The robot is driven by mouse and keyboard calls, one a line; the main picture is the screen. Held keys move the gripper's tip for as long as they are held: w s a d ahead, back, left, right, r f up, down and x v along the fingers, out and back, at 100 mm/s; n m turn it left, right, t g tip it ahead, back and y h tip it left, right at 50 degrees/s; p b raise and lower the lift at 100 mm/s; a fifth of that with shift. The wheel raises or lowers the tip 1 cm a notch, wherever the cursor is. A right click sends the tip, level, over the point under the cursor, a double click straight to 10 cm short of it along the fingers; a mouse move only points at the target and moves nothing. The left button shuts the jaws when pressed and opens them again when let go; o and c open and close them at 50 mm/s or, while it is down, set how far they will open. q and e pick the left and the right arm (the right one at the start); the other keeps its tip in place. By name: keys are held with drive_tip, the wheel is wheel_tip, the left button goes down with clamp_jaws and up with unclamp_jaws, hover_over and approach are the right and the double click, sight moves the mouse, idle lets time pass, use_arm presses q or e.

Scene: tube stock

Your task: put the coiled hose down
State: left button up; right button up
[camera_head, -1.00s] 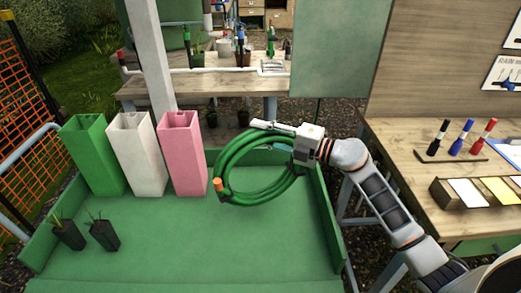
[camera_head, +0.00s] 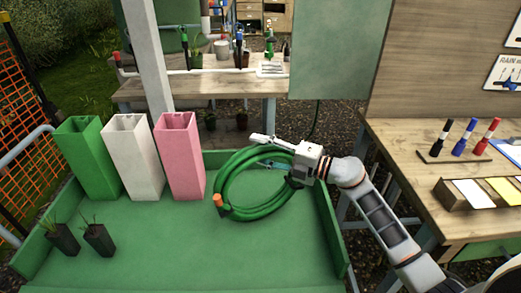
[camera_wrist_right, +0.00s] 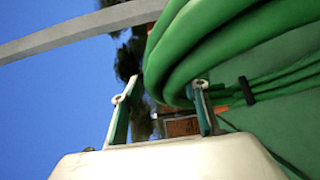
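The coiled green hose (camera_head: 232,172) with an orange end (camera_head: 217,200) is over the right part of the green tray table (camera_head: 150,245). Its lower side looks at or close to the surface; contact is not clear. My right gripper (camera_head: 268,150) is at the coil's upper right edge. In the right wrist view my right gripper (camera_wrist_right: 162,105) has its fingers spread apart. The hose strands (camera_wrist_right: 205,50) pass by the right finger, with a gap to the left finger. My left gripper is not in view.
Green (camera_head: 90,160), white (camera_head: 135,160) and pink (camera_head: 180,160) tall square tubes stand at the table's back left. Two black pots (camera_head: 63,238) with seedlings stand at front left. The table's front middle is clear. A wooden bench (camera_head: 400,145) with markers is at right.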

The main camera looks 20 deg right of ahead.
sight(273, 154)
drive_tip(key=shift+r, duration=0.1)
drive_tip(key=v, duration=0.7)
drive_tip(key=shift+s+d, duration=0.15)
drive_tip(key=shift+d, duration=0.1)
drive_tip(key=shift+s, duration=0.1)
idle(0.3)
